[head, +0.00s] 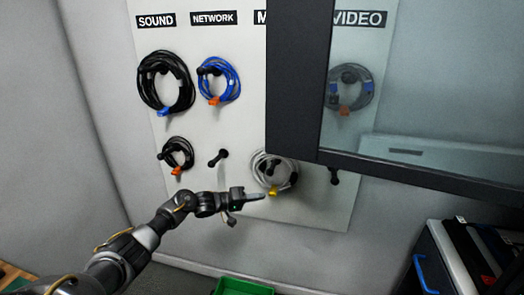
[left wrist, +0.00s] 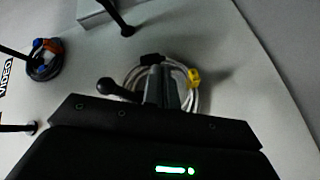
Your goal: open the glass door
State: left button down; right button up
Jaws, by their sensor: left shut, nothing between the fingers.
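The glass door has a dark frame (head: 293,75) and a pane (head: 425,85) at the upper right of the head view. Its wide left upright covers part of the pegboard, and the VIDEO area shows through the glass. I cannot tell how far it stands from the wall. My left gripper (head: 262,196) is shut and empty, below the frame's lower left corner and apart from it. In the left wrist view its closed fingers (left wrist: 165,86) point toward a white cable coil with a yellow tie (left wrist: 194,77). No handle is clearly visible. My right gripper is not in view.
The white board (head: 235,125) carries black and blue coils on pegs; a bare peg (head: 218,158) sticks out. The white coil (head: 258,172) hangs just above my left gripper. A green bin (head: 243,286) stands below, and a case with a blue handle (head: 427,275) at lower right.

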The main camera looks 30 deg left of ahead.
aim_at(268, 116)
pick_arm(q)
jog(key=s+a+r+g+h, duration=0.1)
jog(key=s+r+g+h, duration=0.15)
jog(key=r, duration=0.85)
jog(key=s+a+r+g+h, duration=0.1)
jog(key=s+r, duration=0.3)
jog(key=r, duration=0.7)
jog(key=s+a+r+g+h, duration=0.1)
jog(key=s+r+g+h, duration=0.15)
jog(key=r, duration=0.85)
jog(key=p+x, duration=0.2)
jog(key=x, duration=0.8)
jog(key=s, duration=0.2)
jog(key=s+d+p, duration=0.1)
jog(key=s, duration=0.1)
jog(key=shift+s, duration=0.15)
jog(key=shift+a+r, duration=0.1)
jog(key=shift+a, duration=0.05)
